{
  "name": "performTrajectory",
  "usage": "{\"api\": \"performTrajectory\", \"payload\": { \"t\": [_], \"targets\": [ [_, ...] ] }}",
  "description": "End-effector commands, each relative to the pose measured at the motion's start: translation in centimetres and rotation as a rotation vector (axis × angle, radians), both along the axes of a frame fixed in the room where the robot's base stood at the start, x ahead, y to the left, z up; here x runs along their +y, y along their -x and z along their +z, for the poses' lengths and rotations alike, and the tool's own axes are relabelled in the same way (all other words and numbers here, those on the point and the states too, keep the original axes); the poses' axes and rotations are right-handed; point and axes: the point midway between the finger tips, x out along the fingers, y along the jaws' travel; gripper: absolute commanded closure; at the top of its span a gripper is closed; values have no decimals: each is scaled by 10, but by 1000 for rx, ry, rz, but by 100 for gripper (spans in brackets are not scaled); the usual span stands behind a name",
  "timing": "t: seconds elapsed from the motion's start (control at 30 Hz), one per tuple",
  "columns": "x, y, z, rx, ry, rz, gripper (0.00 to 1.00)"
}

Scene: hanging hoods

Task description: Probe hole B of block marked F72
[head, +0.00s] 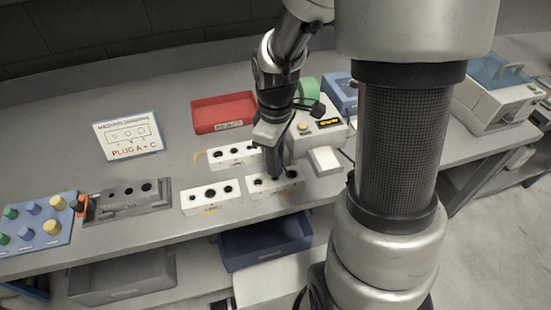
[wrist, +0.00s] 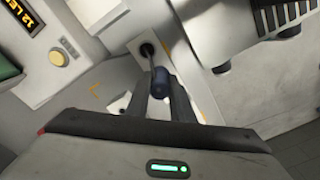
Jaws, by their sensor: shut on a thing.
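My gripper (wrist: 163,92) is shut on a probe (wrist: 160,82) with a dark blue handle and a thin shaft. The shaft points at a dark hole (wrist: 147,49) near one end of a white block; its tip is at or in that hole, I cannot tell how deep. In the head view my gripper (head: 279,172) is over the right white block (head: 262,191), hiding its middle. Another white block (head: 211,207) lies left of it, and a third white block (head: 228,162) lies behind. The block markings and hole letters are too small to read.
A grey block (head: 130,207) and a blue tray of coloured knobs (head: 40,243) are at the left. A red bin (head: 222,112) and a sign reading "PLUG A + C" (head: 127,135) stand behind. A box with a display (head: 325,128) is close right of the gripper.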

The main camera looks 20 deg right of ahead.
Motion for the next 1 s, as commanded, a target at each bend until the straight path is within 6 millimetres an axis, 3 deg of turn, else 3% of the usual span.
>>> {"api": "performTrajectory", "payload": {
  "t": [1.0],
  "targets": [
    [0,0,-14,0,0,0,100]
  ]
}}
